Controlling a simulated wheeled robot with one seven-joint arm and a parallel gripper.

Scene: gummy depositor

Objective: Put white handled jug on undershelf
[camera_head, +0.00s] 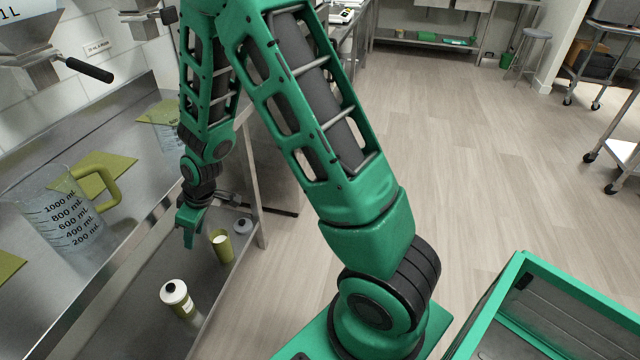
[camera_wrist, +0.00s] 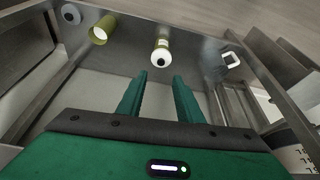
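A clear object with a white square handle (camera_wrist: 231,60) stands on the steel undershelf (camera_wrist: 200,48), right of my fingers in the wrist view. It looks like the white handled jug, but its body is hard to make out, and I cannot find it in the head view. The undershelf (camera_head: 130,318) also shows in the head view below the worktop. My gripper (camera_head: 188,240) hangs fingers down by the worktop's front edge. In the wrist view my gripper (camera_wrist: 160,80) is open, with nothing between its fingers.
On the undershelf are a white-capped bottle (camera_head: 177,297), an olive cup (camera_head: 222,246) and a grey round item (camera_head: 243,226). A clear graduated jug with an olive handle (camera_head: 65,215) stands on the worktop (camera_head: 140,215) near olive mats. A table leg (camera_head: 254,180) stands near my gripper.

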